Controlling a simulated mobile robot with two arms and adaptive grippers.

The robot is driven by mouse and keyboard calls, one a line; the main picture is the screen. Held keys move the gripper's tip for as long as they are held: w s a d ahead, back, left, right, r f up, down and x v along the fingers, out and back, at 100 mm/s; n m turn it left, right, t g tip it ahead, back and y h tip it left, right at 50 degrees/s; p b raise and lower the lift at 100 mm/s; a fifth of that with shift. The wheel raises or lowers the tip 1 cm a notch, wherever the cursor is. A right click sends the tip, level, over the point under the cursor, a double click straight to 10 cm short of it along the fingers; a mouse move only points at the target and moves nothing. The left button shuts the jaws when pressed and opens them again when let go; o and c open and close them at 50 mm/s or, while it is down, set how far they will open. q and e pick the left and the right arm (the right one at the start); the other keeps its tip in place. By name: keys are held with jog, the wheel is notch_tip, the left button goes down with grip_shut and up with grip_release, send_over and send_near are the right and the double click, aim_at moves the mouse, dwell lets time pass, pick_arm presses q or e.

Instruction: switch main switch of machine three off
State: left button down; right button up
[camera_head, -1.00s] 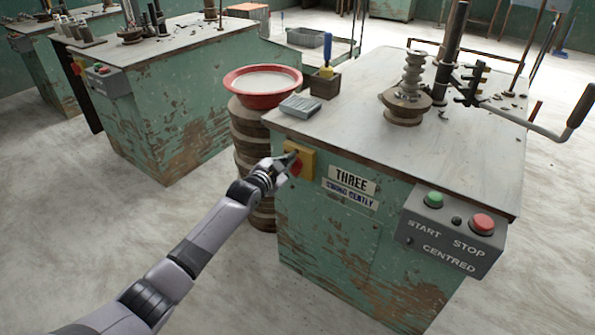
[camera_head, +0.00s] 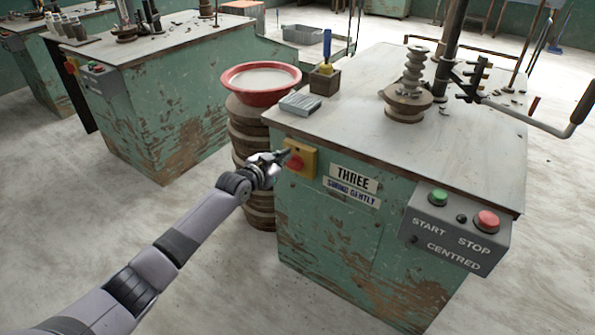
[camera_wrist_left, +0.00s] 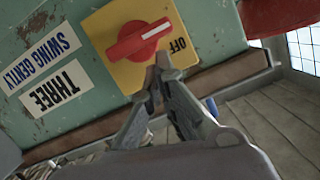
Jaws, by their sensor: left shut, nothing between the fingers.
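Machine three is a worn green cabinet (camera_head: 330,255) marked THREE (camera_head: 353,179). Its main switch is a red rotary knob (camera_head: 296,162) on a yellow plate (camera_head: 307,158), at the left of the front face. In the left wrist view the knob (camera_wrist_left: 138,40) lies slanted. Its white line points to the upper right, to one side of the word OFF (camera_wrist_left: 178,45). My left gripper (camera_head: 285,156) is shut and empty; its fingertips (camera_wrist_left: 157,66) are just beside the knob, over the plate edge. I cannot tell whether they touch. My right gripper is not in view.
A grey box (camera_head: 455,228) with green START and red STOP buttons sticks out at the front right. A red basin (camera_head: 261,77) stands on a stacked drum left of the machine. The tabletop holds a crank arm (camera_head: 540,128) and a small brush box (camera_head: 325,82).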

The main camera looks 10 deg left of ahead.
pick_arm(q)
jog(key=shift+s+d, duration=0.1)
jog(key=shift+s, duration=0.1)
jog(key=v, duration=1.1)
jog(key=shift+s+a, duration=0.25)
jog(key=shift+s, duration=0.05)
